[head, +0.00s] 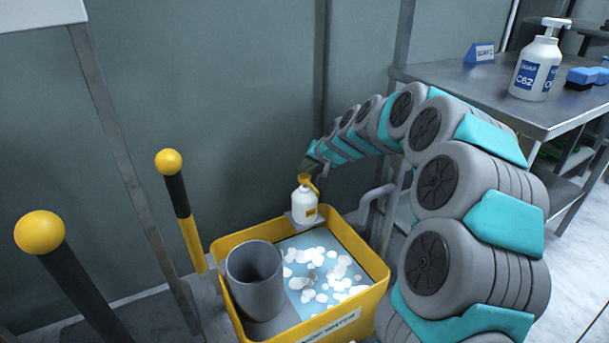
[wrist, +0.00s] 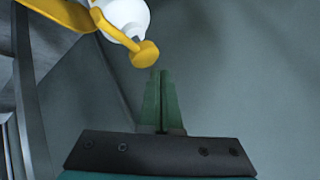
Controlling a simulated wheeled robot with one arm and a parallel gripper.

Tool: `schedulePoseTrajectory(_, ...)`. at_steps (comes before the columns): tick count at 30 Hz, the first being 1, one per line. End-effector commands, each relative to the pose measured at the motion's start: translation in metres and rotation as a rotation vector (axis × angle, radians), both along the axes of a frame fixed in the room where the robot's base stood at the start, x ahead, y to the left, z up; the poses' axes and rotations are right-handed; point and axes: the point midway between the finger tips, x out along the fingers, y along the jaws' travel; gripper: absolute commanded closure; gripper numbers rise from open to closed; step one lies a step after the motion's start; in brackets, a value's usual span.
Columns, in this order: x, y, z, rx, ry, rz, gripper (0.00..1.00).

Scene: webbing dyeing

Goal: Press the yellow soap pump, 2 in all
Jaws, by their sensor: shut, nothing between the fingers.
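The yellow soap pump (head: 308,181) tops a small white bottle (head: 304,206) with a yellow label, standing upright on a small ledge at the back rim of the yellow tub. In the wrist view the yellow pump head (wrist: 145,54) and the white bottle (wrist: 128,15) show at the top. My gripper (wrist: 158,75) is shut and empty, its green fingertips close beside the pump head in that view. In the head view my gripper (head: 311,164) is small and just above and behind the pump. I cannot tell whether the fingertips touch it.
The yellow tub (head: 375,290) holds a grey cylinder (head: 254,280) and blue liquid with white foam. Two yellow-knobbed posts (head: 168,162) stand at left. A metal table (head: 470,85) at right carries a larger white pump bottle (head: 536,68) and a blue brush (head: 581,76).

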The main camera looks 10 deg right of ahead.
Motion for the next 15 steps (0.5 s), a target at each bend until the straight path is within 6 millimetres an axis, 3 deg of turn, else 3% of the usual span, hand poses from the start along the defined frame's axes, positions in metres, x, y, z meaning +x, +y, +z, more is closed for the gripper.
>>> schedulePoseTrajectory(8, 0.000, 0.000, 0.005, 0.000, -0.001, -0.001, 1.00)
schedulePoseTrajectory(15, 0.001, 0.000, 0.026, -0.002, -0.003, 0.000, 1.00)
